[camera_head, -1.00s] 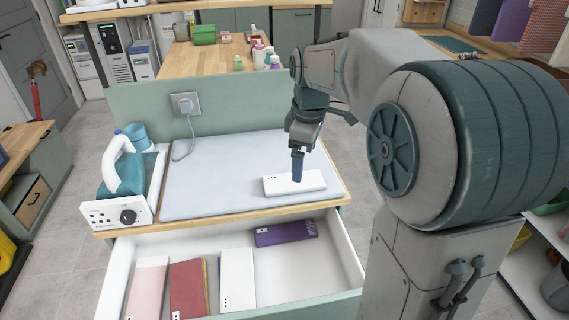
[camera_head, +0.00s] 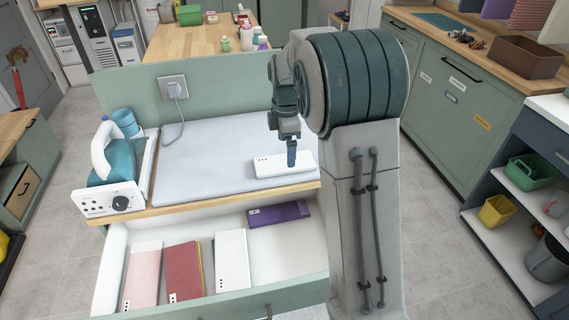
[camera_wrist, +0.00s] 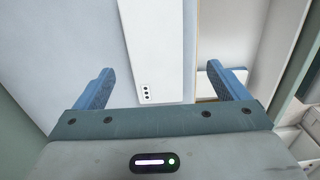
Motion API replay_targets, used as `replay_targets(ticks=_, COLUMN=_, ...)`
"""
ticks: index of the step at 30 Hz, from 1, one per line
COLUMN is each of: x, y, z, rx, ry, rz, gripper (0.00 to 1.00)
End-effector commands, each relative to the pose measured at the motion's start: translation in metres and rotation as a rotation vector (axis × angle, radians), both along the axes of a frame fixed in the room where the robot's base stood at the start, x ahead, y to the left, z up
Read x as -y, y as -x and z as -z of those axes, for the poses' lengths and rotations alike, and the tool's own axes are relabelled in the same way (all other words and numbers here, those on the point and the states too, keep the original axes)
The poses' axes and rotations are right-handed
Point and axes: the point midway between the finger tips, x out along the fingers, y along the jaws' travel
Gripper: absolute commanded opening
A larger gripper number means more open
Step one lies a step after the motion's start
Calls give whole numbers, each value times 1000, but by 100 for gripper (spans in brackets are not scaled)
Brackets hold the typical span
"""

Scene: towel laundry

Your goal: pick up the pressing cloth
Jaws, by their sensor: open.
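A white folded cloth with three black dots (camera_head: 270,166), which looks like the pressing cloth, lies flat on the pale pressing board (camera_head: 200,160), near its front right corner. In the wrist view the cloth (camera_wrist: 155,45) lies between my fingers, its dotted end towards me. My gripper (camera_head: 292,158) is over the cloth, pointing down. In the wrist view my gripper (camera_wrist: 160,70) is open, one blue finger on each side of the cloth. I cannot tell the exact height of the fingertips above the board.
An open drawer (camera_head: 285,265) below holds folded pink (camera_head: 143,275), red (camera_head: 183,270), white (camera_head: 231,262) and purple (camera_head: 279,213) cloths. A teal iron (camera_head: 116,165) stands left of the board. A green panel (camera_head: 230,88) with a socket rises behind.

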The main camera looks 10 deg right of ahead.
Motion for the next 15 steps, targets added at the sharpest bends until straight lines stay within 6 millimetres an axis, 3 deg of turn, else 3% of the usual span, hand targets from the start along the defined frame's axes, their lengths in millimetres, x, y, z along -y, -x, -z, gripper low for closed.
replay_targets(ticks=9, x=-3, y=-6, z=40, rx=-3, ry=0, rz=1, gripper=94)
replay_targets(ticks=15, x=-3, y=-6, z=53, rx=1, ry=0, rz=1, gripper=94)
